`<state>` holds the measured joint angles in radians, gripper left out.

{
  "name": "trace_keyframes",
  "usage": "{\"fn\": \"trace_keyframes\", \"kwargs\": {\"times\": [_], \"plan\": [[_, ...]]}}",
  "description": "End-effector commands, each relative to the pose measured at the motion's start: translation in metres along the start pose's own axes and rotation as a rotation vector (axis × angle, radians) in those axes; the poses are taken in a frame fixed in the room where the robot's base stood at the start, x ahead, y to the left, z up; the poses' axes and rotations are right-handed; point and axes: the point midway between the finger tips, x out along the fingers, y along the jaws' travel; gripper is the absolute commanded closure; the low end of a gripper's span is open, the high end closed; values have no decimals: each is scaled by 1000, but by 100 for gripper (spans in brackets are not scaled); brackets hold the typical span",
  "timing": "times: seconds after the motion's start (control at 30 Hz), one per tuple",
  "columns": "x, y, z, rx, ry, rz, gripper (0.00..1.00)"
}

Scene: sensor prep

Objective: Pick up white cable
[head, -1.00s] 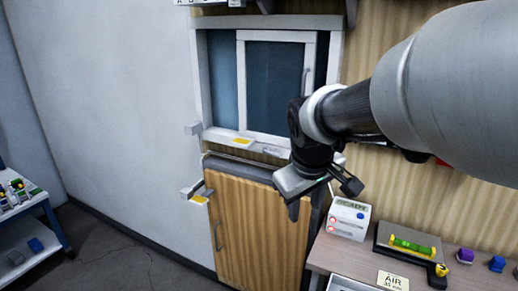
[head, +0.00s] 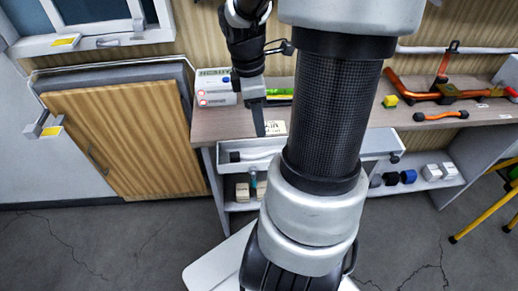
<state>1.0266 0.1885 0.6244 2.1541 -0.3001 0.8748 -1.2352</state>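A white, cable-like length (head: 262,154) with a dark end lies in the open drawer (head: 228,168) under the workbench's front edge. Its right part is hidden behind my arm. My gripper (head: 258,120) points down above the bench front, a little above and behind the drawer in the picture. It is apart from the white length. I see its fingers edge-on as one dark strip, so I cannot tell whether they are open or shut.
The workbench (head: 380,122) carries a white box (head: 214,88), an AIR sign (head: 275,128) and orange tools (head: 432,92). Small blocks stand on the shelf below. A wooden cabinet (head: 125,140) stands left, a yellow stand (head: 487,212) right. My arm blocks the middle.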

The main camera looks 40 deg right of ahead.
Motion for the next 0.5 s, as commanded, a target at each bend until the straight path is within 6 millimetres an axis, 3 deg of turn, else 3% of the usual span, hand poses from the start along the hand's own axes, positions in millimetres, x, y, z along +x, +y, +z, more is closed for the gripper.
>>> {"fn": "trace_keyframes", "kwargs": {"times": [0.03,0.2,0.5], "plan": [[17,-1,0,0,1,-5,62],[52,-1,0,1,1,-3,62],[76,0,0,2,0,1,62]]}}
